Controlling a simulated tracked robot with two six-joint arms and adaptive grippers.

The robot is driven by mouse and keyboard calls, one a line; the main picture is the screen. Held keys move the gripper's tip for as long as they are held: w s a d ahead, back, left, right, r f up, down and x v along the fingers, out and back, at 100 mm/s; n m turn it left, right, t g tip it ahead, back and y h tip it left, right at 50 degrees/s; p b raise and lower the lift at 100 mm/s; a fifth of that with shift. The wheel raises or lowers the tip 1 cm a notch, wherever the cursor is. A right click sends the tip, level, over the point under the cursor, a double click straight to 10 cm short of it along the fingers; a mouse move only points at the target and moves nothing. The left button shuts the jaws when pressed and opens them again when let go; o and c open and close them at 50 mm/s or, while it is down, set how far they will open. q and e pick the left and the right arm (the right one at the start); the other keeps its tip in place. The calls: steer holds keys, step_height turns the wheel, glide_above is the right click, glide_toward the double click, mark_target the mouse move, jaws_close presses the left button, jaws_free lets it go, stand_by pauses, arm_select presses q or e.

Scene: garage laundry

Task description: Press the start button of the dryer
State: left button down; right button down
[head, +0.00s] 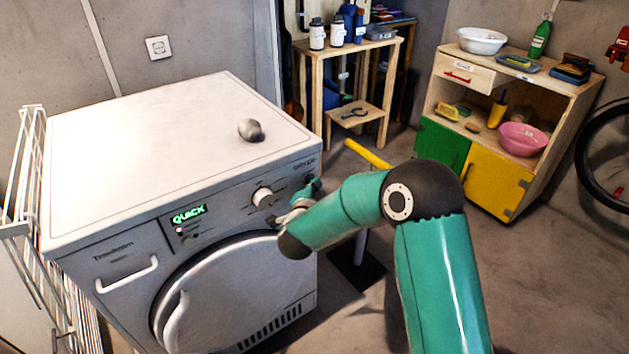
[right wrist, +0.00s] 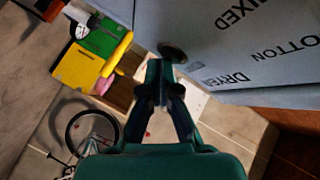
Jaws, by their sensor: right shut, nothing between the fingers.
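The white dryer (head: 130,140) stands at the left of the head view, its door shut. Its display (head: 188,214) reads QUICK in green, and a round white knob (head: 262,197) sits right of it. My right gripper (head: 312,188) is shut and empty, close to the panel's right end. In the right wrist view the shut fingertips (right wrist: 160,68) are close to a dark round button (right wrist: 172,52) on the panel; I cannot tell whether they touch. In the head view my gripper and arm hide this part of the panel. My left gripper is not in view.
A grey ball-like object (head: 250,130) lies on the dryer top. A drying rack (head: 35,200) stands left of it. A yellow bar (head: 367,153) is behind my right arm. A wooden shelf (head: 350,55) and a cabinet (head: 480,135) stand at the back, a wheel (head: 600,150) at right.

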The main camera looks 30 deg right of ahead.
steer(key=shift+s, duration=0.1)
steer(key=shift+s+b, duration=0.4)
steer(key=shift+s, duration=0.35)
steer(key=shift+s+d+b, duration=0.15)
steer(key=shift+s+b, duration=0.35)
steer(key=shift+s, duration=0.75)
steer(key=shift+s+d+b, duration=0.1)
steer(key=shift+s+b, duration=0.4)
steer(key=shift+s, duration=0.75)
